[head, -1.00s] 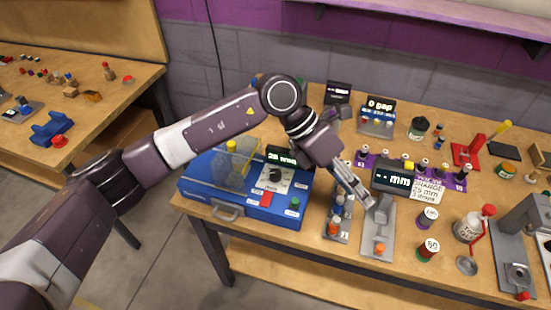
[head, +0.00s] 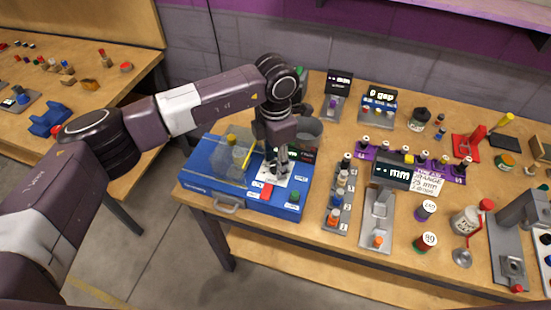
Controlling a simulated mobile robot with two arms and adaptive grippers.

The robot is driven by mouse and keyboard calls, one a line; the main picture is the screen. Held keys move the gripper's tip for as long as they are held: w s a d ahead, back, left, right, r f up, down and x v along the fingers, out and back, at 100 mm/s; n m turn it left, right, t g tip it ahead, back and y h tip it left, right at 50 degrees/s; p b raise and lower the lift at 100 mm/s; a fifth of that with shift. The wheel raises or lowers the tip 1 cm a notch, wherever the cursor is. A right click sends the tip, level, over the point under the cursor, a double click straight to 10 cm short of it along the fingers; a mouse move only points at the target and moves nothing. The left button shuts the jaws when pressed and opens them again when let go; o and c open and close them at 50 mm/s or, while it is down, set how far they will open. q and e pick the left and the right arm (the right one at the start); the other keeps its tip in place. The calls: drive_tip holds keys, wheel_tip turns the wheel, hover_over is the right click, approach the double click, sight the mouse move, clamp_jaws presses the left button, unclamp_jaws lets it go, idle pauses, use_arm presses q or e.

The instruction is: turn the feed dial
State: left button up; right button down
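The blue machine (head: 212,178) stands at the front left of the table, with a white panel (head: 268,183) on its top. My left gripper (head: 277,170) points down over this panel, at the place of the black feed dial. The gripper hides most or all of the dial, and I cannot tell whether the fingers touch it or how far apart they are. The machine's small display is also largely covered by my gripper. A red switch (head: 266,191) and a green button (head: 294,198) sit in front of the panel. My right gripper is not in view.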

use_arm(q)
drive_tip(key=shift+f, duration=0.15)
drive_tip(key=shift+c, duration=0.7)
clamp_jaws()
drive_tip(key=shift+f+m+b, duration=0.1)
drive_tip(key=shift+m+b, duration=0.2)
drive_tip(key=shift+b, duration=0.35)
drive_tip(key=m+b, duration=0.4)
drive_tip(key=b, duration=0.2)
drive_tip(key=shift+f, duration=0.1)
drive_tip(key=shift+r+m+b, duration=0.25)
drive_tip(key=shift+m+b, duration=1.25)
drive_tip(key=shift+m, duration=0.1)
drive_tip(key=shift+o, duration=0.7)
unclamp_jaws()
